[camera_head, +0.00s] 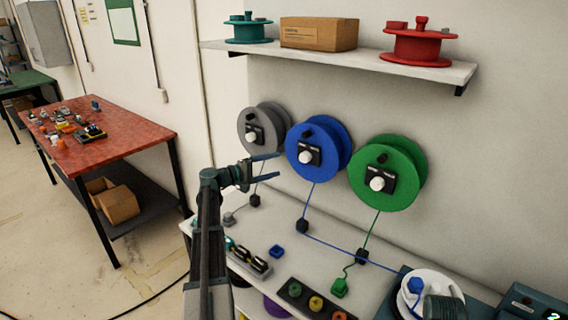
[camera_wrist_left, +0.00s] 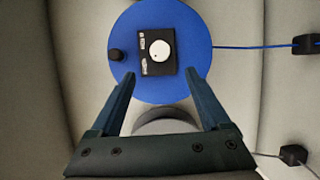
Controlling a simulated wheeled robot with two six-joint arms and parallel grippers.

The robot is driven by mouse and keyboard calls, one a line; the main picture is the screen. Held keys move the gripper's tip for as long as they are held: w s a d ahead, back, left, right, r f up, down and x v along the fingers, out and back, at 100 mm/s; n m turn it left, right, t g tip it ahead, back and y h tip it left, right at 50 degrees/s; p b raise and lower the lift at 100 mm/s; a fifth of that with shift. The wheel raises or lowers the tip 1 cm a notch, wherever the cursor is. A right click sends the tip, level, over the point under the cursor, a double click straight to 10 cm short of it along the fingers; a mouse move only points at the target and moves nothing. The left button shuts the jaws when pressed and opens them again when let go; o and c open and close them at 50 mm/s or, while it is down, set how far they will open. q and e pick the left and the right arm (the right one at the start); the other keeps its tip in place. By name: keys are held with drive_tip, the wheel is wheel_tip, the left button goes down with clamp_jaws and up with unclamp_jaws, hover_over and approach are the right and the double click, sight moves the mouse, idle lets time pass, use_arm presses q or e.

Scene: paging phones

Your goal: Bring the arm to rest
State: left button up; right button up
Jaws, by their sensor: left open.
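My left arm comes up from the bottom of the head view. Its gripper (camera_head: 279,168) is open and empty, in front of the wall between the grey reel (camera_head: 262,127) and the blue reel (camera_head: 317,149). In the left wrist view the two open fingers (camera_wrist_left: 168,85) point towards the blue reel (camera_wrist_left: 196,88), with nothing between them; I cannot tell how far off it is. A dark rounded shape shows low between the fingers. My right gripper is not in view.
A green reel (camera_head: 389,172) hangs right of the blue one. Wires run down to a white bench (camera_head: 283,237) with small blocks and a white spool (camera_head: 438,283). Above is a shelf (camera_head: 343,57) with two reels and a box. A red table (camera_head: 97,142) stands at left.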

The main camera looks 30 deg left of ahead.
use_arm(q)
drive_tip(key=shift+s+a, duration=0.25)
drive_tip(key=shift+s, duration=0.3)
drive_tip(key=s+d+f+m+g, duration=0.25)
drive_tip(key=d+f+g, duration=0.2)
drive_tip(key=d, duration=0.75)
drive_tip(key=s+d+f+m+g, duration=0.1)
drive_tip(key=d+f+m+g, duration=0.3)
drive_tip(key=d, duration=0.9)
drive_tip(key=s+d+f+m+g, duration=0.1)
drive_tip(key=d+f+m+g, duration=0.15)
drive_tip(key=d+f, duration=0.65)
drive_tip(key=s+d+f+m+g+y, duration=0.1)
drive_tip(key=s+d+m+g+y, duration=0.1)
drive_tip(key=s+d, duration=0.6)
drive_tip(key=s+d+f+m+g+y, duration=0.2)
drive_tip(key=s+d+m+y, duration=0.3)
drive_tip(key=s, duration=0.8)
drive_tip(key=d+y, duration=0.2)
drive_tip(key=d, duration=0.1)
drive_tip(key=shift+s+d+f+m+g, duration=0.15)
drive_tip(key=shift+s+f+m+g, duration=0.15)
drive_tip(key=shift+s+g, duration=0.1)
